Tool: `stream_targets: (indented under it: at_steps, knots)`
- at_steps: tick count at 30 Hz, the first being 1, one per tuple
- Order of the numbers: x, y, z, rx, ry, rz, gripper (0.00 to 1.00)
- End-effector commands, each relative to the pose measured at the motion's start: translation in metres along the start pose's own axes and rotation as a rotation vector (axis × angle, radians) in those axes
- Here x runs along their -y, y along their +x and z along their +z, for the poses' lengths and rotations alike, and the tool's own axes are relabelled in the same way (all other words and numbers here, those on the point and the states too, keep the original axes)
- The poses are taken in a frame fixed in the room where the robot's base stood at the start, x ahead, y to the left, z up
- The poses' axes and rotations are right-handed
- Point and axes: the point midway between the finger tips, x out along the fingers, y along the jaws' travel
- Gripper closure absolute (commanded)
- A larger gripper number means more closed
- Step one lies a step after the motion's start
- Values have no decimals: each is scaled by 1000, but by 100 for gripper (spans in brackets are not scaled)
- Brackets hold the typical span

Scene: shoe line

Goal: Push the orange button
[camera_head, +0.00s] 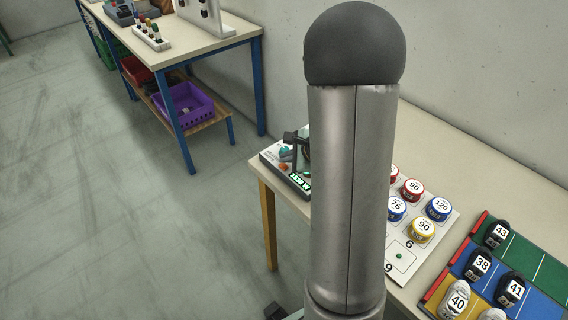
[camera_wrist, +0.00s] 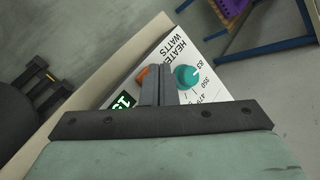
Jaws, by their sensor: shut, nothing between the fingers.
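The orange button (camera_wrist: 141,76) sits on a white heater panel (camera_wrist: 190,52) in the wrist view, partly hidden behind my fingers. My gripper (camera_wrist: 162,72) is shut and empty, with its fingertips over the panel between the orange button and a teal knob (camera_wrist: 187,77). I cannot tell whether the fingertips touch the panel. In the head view, the orange button (camera_head: 284,167) shows at the front of the panel on the near table's left end. My gripper is mostly hidden there by my arm. A green lit display (camera_wrist: 122,102) is beside the button.
Several numbered round tins (camera_head: 422,229) stand on a white board to the right of my arm. Shoes stand on a coloured mat (camera_head: 527,255) farther right. A second table (camera_head: 208,40) with a purple crate (camera_head: 185,104) beneath is at the back left. The floor between is clear.

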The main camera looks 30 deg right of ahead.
Motion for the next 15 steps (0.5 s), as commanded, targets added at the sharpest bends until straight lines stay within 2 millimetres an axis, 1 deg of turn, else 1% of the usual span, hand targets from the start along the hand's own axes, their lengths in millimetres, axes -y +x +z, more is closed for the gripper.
stream_targets:
  at_steps: [3, 15]
  knots:
    - [8, -10, 7, 0, -1, -2, 100]
    - [28, -38, 27, 0, 0, -2, 100]
